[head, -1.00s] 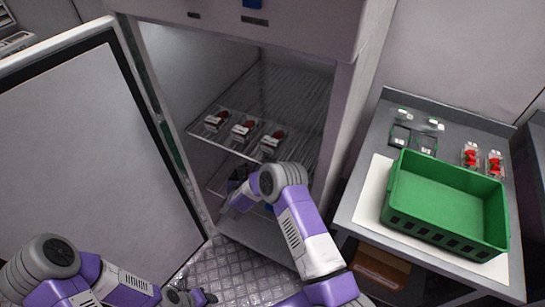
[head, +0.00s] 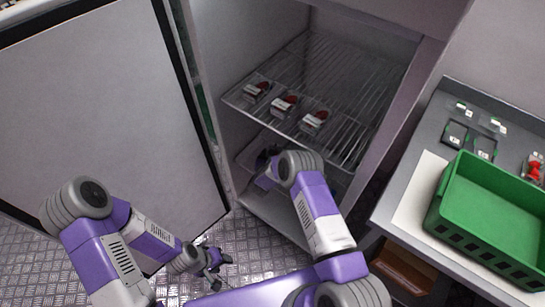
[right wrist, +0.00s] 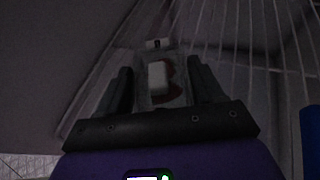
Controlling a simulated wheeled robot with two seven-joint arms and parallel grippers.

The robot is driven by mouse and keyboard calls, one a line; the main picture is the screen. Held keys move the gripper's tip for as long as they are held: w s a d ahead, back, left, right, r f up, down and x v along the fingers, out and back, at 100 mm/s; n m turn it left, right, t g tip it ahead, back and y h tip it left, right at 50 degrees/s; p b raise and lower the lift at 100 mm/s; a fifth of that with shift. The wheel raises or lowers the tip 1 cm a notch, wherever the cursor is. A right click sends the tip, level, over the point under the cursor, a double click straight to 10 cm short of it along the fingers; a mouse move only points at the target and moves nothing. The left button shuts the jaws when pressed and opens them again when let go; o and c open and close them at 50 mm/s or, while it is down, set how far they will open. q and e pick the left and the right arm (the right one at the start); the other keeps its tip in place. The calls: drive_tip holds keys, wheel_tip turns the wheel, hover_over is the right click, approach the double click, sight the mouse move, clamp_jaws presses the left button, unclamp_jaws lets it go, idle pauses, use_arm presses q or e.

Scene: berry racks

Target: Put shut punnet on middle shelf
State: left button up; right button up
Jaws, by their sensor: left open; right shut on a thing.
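The shut punnet (right wrist: 158,80), clear with red contents and a white label, is between the fingers of my right gripper (right wrist: 160,70) in the right wrist view. My right arm reaches into the open cabinet below the wire shelf (head: 347,125) that carries punnets. In the head view the held punnet is mostly hidden by my arm and that shelf. A lower shelf (head: 247,158) shows partly beneath. I cannot tell whether the held punnet touches a shelf. My left gripper (head: 222,268) is open and empty, low over the metal floor outside the cabinet.
Three punnets (head: 285,105) stand in a row on the upper visible wire shelf. The cabinet door (head: 100,110) stands open at left. At right, a bench holds a green crate (head: 490,205), open empty punnets (head: 470,142) and a filled punnet (head: 534,170).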

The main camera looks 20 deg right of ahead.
drive_tip(key=shift+r, duration=0.1)
drive_tip(key=o, duration=1.1)
drive_tip(key=shift+s+a+r+p, duration=0.15)
drive_tip(key=shift+s+p, duration=0.05)
drive_tip(key=shift+p, duration=0.1)
drive_tip(key=p+v, duration=0.4)
drive_tip(key=v, duration=0.6)
drive_tip(key=shift+s+a, duration=0.15)
drive_tip(key=shift+s, duration=0.15)
drive_tip(key=shift+s+a+r, duration=0.15)
drive_tip(key=shift+s+a, duration=0.05)
drive_tip(key=shift+s, duration=0.1)
